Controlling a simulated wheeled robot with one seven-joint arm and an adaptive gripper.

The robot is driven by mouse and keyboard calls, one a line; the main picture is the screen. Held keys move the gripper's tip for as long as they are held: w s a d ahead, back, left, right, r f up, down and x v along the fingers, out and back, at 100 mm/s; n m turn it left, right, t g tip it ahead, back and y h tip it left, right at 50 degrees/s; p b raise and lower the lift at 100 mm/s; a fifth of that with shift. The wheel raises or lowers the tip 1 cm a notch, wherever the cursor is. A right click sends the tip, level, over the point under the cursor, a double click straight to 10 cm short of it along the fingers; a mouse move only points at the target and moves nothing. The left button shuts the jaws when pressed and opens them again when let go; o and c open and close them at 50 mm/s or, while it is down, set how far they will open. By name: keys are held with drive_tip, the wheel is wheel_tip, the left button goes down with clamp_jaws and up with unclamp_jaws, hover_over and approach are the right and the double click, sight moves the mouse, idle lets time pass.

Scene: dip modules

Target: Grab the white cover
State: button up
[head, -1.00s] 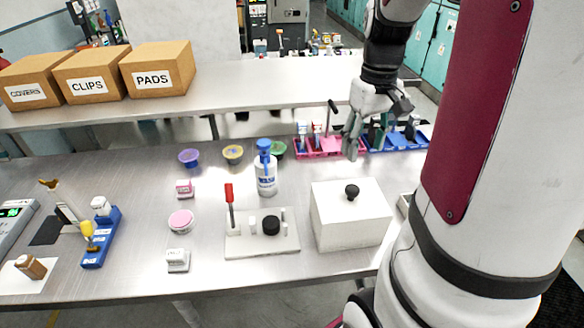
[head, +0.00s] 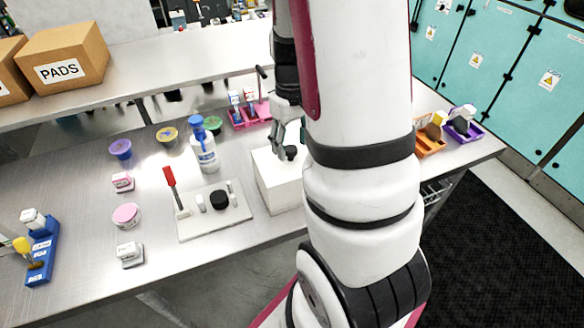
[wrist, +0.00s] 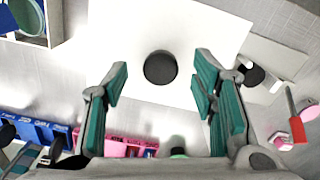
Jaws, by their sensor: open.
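The white cover (head: 273,183) is a plain box-shaped lid with a black round knob (head: 290,152) on top. It stands on the steel bench, partly hidden behind my arm in the head view. In the wrist view the cover's flat top (wrist: 185,25) fills the upper middle, with the knob (wrist: 160,67) near the centre. My gripper (head: 284,138) is over the cover, close to the knob. In the wrist view its two teal-padded fingers are spread wide and empty, one on each side of the knob. I cannot tell the exact height above it.
Left of the cover is a white plate (head: 190,228) with a red-handled tool and a black knob. A blue-capped bottle (head: 204,150) stands behind that plate. A pink tray (head: 238,120) is behind the cover. Orange (head: 430,147) and purple (head: 475,131) bins sit at the right bench end.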

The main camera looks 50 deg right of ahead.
drive_tip(key=shift+f, duration=1.4)
clamp_jaws()
drive_tip(key=shift+r, duration=0.2)
